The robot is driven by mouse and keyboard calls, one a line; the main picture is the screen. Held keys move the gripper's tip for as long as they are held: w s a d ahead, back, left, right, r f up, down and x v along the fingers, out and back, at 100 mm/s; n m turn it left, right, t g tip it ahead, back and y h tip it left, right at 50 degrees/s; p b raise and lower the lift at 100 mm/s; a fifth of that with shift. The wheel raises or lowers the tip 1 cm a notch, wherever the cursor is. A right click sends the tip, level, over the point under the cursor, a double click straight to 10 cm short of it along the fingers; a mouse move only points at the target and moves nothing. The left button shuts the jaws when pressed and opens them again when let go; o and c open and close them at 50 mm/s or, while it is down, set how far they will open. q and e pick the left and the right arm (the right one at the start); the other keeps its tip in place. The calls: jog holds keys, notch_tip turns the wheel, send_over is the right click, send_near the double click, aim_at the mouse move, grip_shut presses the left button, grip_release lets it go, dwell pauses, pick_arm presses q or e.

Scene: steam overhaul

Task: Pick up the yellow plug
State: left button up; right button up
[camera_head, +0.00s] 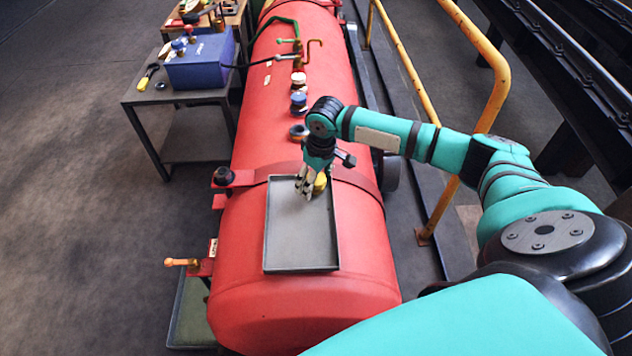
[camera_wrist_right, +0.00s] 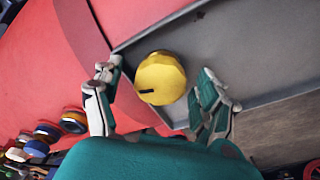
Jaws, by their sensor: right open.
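The yellow plug (camera_head: 320,182) lies in the far part of the grey tray (camera_head: 300,240) on top of the red boiler, partly hidden by my right gripper (camera_head: 305,188) in the head view. In the right wrist view the yellow plug (camera_wrist_right: 160,78) shows as a round knob with a dark slot, near the tray's rim. My right gripper (camera_wrist_right: 158,95) is open, with one finger on each side of the plug. I cannot tell whether the fingers touch it. My left gripper is not in view.
The red boiler (camera_head: 300,300) fills the middle, with several fittings and a blue cap (camera_head: 298,100) along its top. A yellow railing (camera_head: 490,100) runs to the right. A table at the left holds a blue box (camera_head: 200,65). The near part of the tray is empty.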

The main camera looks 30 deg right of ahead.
jog(key=c, duration=1.3)
jog(key=shift+c, duration=1)
jog(key=shift+r, duration=0.15)
